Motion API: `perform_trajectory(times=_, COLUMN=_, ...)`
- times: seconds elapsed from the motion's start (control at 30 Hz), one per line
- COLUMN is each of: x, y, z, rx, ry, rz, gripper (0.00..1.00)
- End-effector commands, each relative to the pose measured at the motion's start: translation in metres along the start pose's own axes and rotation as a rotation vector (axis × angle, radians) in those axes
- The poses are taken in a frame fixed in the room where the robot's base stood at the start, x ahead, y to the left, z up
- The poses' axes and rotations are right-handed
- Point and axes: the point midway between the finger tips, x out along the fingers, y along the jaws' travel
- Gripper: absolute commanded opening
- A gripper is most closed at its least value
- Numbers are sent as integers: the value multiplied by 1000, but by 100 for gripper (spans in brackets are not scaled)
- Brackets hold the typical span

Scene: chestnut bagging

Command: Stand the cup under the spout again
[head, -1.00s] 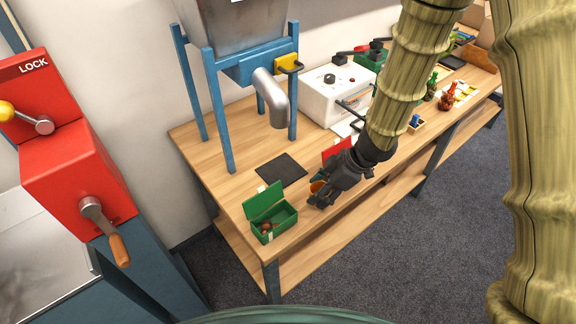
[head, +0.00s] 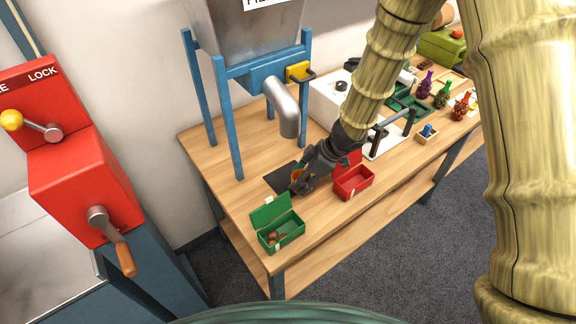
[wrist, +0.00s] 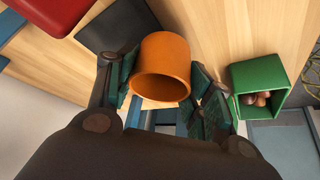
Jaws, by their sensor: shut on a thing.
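The orange cup (wrist: 164,62) is between the two fingers of my gripper (wrist: 165,95) in the wrist view, its open mouth facing the camera. In the head view my gripper (head: 299,184) is shut on the cup (head: 297,174), mostly hidden behind the fingers. They are at the right part of the dark square mat (head: 281,180). The grey spout (head: 287,115) of the blue-framed hopper hangs above and behind the mat. Whether the cup touches the mat cannot be told.
A green open box (head: 283,232) with chestnuts stands in front of the mat, a red open box (head: 353,184) to its right. The blue hopper leg (head: 228,135) stands left of the mat. A white machine (head: 325,100) is behind my arm.

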Motion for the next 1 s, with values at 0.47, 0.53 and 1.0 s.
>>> perform_trajectory(times=0.47, x=13, y=26, z=-26, rx=-4, ry=0, rz=-1, gripper=7)
perform_trajectory(times=0.53, x=16, y=31, z=-32, rx=-3, ry=0, rz=-2, gripper=7)
perform_trajectory(times=1.0, x=34, y=38, z=-30, rx=-2, ry=0, rz=-1, gripper=7)
